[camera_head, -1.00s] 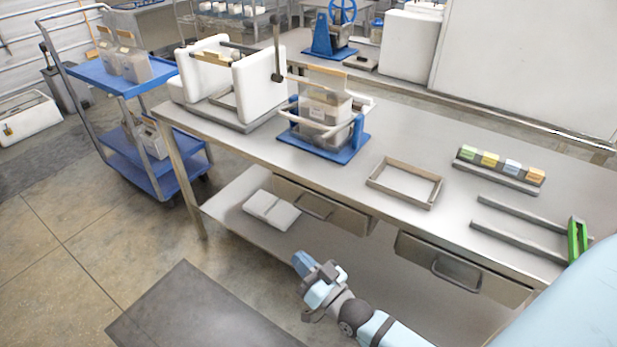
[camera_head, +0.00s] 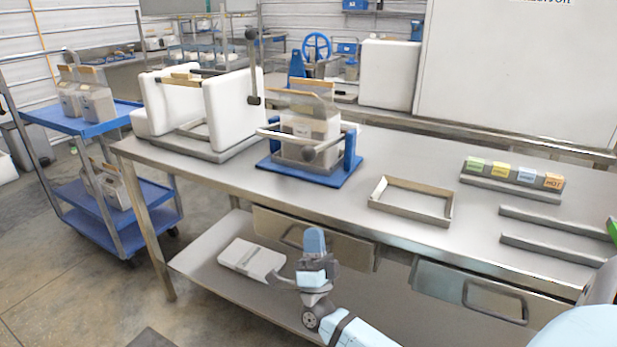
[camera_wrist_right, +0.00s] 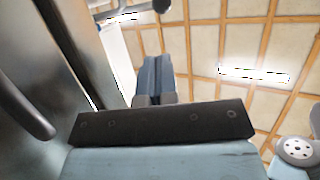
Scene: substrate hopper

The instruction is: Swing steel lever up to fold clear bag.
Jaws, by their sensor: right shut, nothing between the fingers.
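The clear bag (camera_head: 312,124), with greyish-brown contents, stands upright in a fixture with a blue base (camera_head: 311,179) on the steel table. Its top rises above the fixture. My right gripper (camera_head: 314,240) is shut and empty, fingers pointing up, in front of the table edge and below the fixture, apart from the lever. Its blue fingers show in the right wrist view (camera_wrist_right: 154,78). My left gripper is out of view.
Left of the fixture stands a white two-panel unit (camera_head: 233,105) with a dark-knobbed lever. An empty frame (camera_head: 411,184) and a rack of coloured blocks (camera_head: 513,185) lie to the right. Drawer handles (camera_head: 495,302) jut from the table front. A blue cart (camera_head: 110,205) stands left.

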